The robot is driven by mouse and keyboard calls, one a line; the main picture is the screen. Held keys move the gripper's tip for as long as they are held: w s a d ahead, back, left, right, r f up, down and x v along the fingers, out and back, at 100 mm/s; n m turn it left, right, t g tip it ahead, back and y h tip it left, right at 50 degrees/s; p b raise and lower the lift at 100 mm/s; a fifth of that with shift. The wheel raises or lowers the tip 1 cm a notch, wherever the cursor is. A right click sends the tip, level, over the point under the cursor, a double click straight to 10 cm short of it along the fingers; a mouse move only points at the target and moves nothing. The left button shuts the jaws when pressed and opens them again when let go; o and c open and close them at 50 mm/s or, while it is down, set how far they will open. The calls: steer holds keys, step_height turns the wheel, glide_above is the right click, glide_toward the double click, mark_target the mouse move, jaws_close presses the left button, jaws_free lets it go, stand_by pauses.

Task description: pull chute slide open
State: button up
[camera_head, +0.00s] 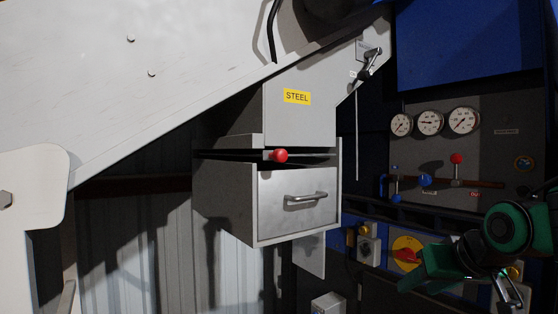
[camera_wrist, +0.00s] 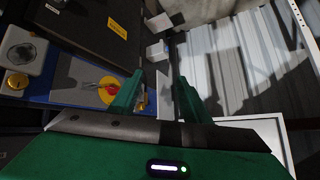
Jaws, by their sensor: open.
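A grey steel chute (camera_head: 299,118) with a yellow STEEL label stands in the middle of the head view. A red ball knob (camera_head: 280,155) sticks out at the chute's lower end, in the dark gap above a metal bin (camera_head: 225,205). The slide plate behind the knob is mostly hidden, so how far it is out cannot be told. The bin's front has a bar handle (camera_head: 305,197). My green gripper (camera_head: 430,272) is at the lower right, well apart from the knob and handle. In the wrist view its two fingers (camera_wrist: 157,97) are spread with nothing held between them.
A panel with several gauges (camera_head: 429,122) and small valve levers (camera_head: 425,179) is at the right. A yellow and red rotary switch (camera_head: 406,250) is close by my gripper. A sloping white housing (camera_head: 130,70) fills the upper left. Corrugated sheet (camera_wrist: 235,65) shows behind.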

steer(key=w+a+r+n+t+y, duration=0.3)
steer(key=w+a+r+y, duration=0.1)
steer(key=a+r, duration=0.85)
steer(key=n+t+y, duration=0.2)
steer(key=t+y, duration=0.1)
steer(key=y, duration=0.2)
glide_toward(284, 155)
steer(key=w, duration=0.1)
steer(key=x, duration=1)
steer(key=shift+w+a, duration=0.15)
steer(key=shift+a, duration=0.35)
